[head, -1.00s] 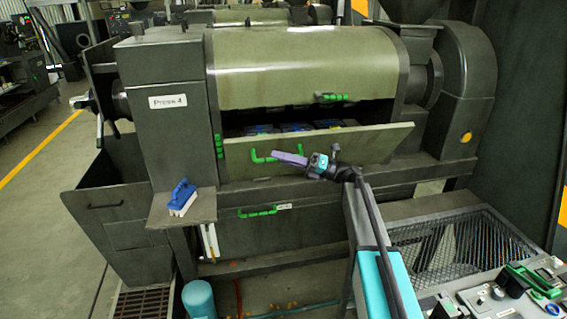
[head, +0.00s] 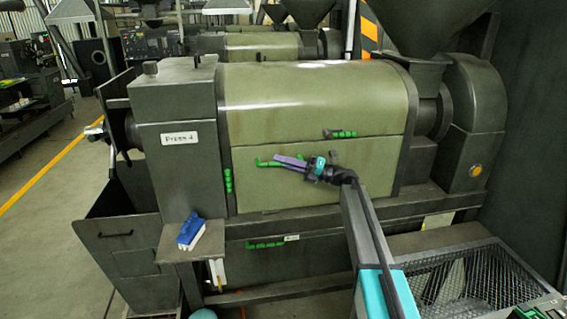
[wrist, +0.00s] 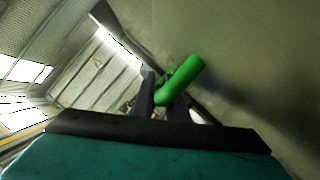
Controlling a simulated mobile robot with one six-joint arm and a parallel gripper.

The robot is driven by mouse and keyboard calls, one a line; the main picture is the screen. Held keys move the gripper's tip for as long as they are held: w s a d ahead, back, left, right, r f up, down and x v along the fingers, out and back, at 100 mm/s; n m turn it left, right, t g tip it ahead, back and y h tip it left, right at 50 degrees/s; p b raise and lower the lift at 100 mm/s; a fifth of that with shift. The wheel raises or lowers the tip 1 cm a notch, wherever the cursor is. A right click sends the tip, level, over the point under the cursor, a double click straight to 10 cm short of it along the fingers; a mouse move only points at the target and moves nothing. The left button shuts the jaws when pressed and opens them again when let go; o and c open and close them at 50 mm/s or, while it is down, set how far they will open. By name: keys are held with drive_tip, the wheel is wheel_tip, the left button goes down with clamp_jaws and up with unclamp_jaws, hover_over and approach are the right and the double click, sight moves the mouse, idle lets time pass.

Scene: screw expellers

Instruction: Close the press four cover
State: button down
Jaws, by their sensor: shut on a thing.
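Press four (head: 174,175), a dark grey machine labelled "Press 4", fills the middle of the head view. Its lower olive-green front cover (head: 270,193) stands up against the body, its top edge meeting the upper olive panel (head: 300,95), with no open gap visible. My gripper (head: 288,161) is at the cover's green handle (head: 264,162) and shut on it. In the wrist view the green handle (wrist: 182,80) lies between the dark fingers, close to the olive surface. Part of the handle is hidden by the fingers.
Another green handle (head: 265,244) is on the lower body.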

drive_tip(key=shift+w+f, duration=0.1)
drive_tip(key=shift+f, duration=0.1)
drive_tip(key=c, duration=1.8)
unclamp_jaws()
drive_tip(key=shift+w+f, duration=0.1)
drive_tip(key=shift+w, duration=0.05)
drive_tip(key=shift+o, duration=0.2)
drive_tip(key=b+v, duration=0.5)
drive_tip(key=v, duration=0.8)
drive_tip(key=shift+d, duration=0.4)
